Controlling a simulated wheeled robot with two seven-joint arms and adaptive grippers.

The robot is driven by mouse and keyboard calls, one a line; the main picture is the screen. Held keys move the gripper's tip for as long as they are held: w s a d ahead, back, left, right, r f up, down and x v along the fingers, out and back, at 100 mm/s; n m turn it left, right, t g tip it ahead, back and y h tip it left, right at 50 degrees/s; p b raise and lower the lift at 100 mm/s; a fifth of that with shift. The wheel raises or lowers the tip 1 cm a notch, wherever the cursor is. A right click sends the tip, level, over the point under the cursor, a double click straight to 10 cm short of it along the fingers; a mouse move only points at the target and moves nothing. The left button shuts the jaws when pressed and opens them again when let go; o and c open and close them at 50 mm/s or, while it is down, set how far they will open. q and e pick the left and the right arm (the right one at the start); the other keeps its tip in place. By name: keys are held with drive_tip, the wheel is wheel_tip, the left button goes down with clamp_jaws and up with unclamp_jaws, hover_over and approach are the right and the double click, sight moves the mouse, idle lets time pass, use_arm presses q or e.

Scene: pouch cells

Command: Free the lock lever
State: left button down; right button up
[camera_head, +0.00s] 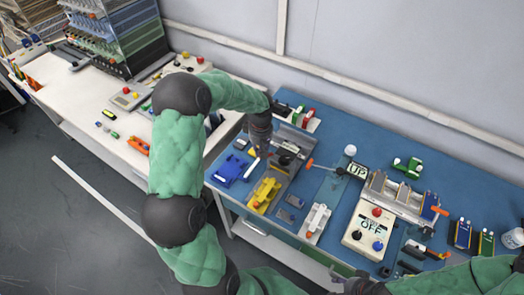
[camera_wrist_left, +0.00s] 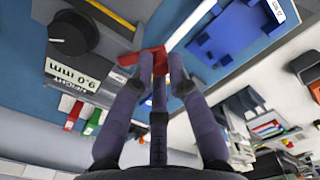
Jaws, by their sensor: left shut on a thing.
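My left gripper (camera_head: 260,156) reaches down at the left end of the blue-topped bench, beside a grey fixture (camera_head: 294,141). In the left wrist view its fingers (camera_wrist_left: 155,72) are closed on a small red lever (camera_wrist_left: 150,56), which lies across the fingertips.
A blue holder (camera_head: 231,169) and a yellow holder (camera_head: 264,194) stand close to the gripper. An orange-ended rod (camera_head: 323,167) lies to the right. A white control box (camera_head: 368,228) and a long rail fixture (camera_head: 400,196) stand further right. A white bench (camera_head: 75,95) is at left.

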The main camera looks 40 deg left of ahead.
use_arm(q)
drive_tip(key=shift+w+a+m+p, duration=0.4)
drive_tip(key=shift+w+m, duration=0.15)
drive_tip(key=shift+m, duration=1.2)
drive_tip(key=shift+w+a+m+p, duration=0.3)
drive_tip(key=shift+w+m, duration=0.2)
drive_tip(key=shift+m, duration=1.3)
drive_tip(key=shift+w+a+m+p, duration=0.3)
drive_tip(key=shift+w+m+p, duration=0.2)
drive_tip(key=shift+m, duration=1.25)
drive_tip(key=shift+w, duration=0.1)
drive_tip(key=c, duration=1.2)
unclamp_jaws()
wheel_tip(320, 180, up, 12)
